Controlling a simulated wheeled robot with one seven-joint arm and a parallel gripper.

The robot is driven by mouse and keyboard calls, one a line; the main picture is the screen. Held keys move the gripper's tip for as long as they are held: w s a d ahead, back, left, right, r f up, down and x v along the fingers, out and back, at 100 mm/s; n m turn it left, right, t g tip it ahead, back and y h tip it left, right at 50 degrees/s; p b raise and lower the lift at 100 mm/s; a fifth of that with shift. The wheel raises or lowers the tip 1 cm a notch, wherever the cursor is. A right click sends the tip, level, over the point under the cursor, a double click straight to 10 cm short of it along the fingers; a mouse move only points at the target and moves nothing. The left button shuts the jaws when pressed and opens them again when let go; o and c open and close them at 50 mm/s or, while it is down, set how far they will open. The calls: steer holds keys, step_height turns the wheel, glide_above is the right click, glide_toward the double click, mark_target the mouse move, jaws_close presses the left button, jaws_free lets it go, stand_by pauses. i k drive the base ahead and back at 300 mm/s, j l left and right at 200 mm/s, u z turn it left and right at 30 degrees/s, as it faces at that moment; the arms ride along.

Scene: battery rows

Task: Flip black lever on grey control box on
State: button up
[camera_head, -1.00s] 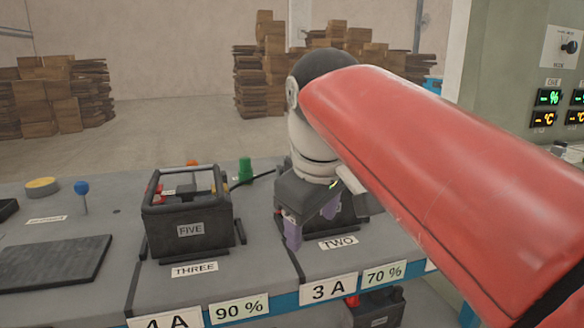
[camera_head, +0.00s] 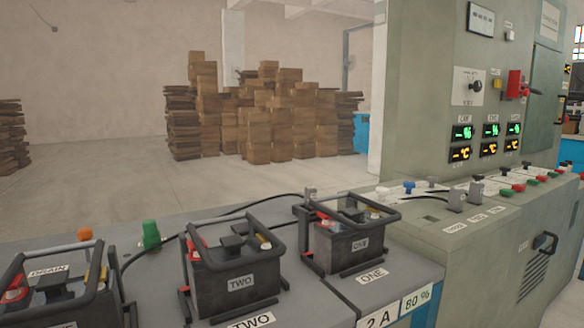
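The large grey-green control cabinet (camera_head: 428,110) stands at the right, with a sloping console (camera_head: 480,235) in front of it. A black knob or lever (camera_head: 477,86) sits on a white plate on the cabinet face; its setting is too small to read. A small dark lever-like part (camera_head: 477,178) stands on the console top, and a black handle (camera_head: 545,243) is on the console's front. I cannot tell which of these is the task's lever. My gripper and arm are out of view.
Batteries marked TWO (camera_head: 240,283) and ONE (camera_head: 361,243) sit on the grey bench (camera_head: 300,290), with another battery (camera_head: 62,295) at the left. A red switch (camera_head: 515,84) and lit displays (camera_head: 462,142) are on the cabinet. Stacked boxes (camera_head: 257,130) stand behind; floor between is clear.

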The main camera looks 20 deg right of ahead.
mark_target(535, 92)
steer(key=z, duration=1.9)
steer(key=i+l, duration=0.5)
steer(key=i, duration=0.2)
steer(key=i+l, duration=1.05)
steer(key=i, duration=0.3)
steer(key=i+l, duration=0.5)
steer(key=i, duration=0.15)
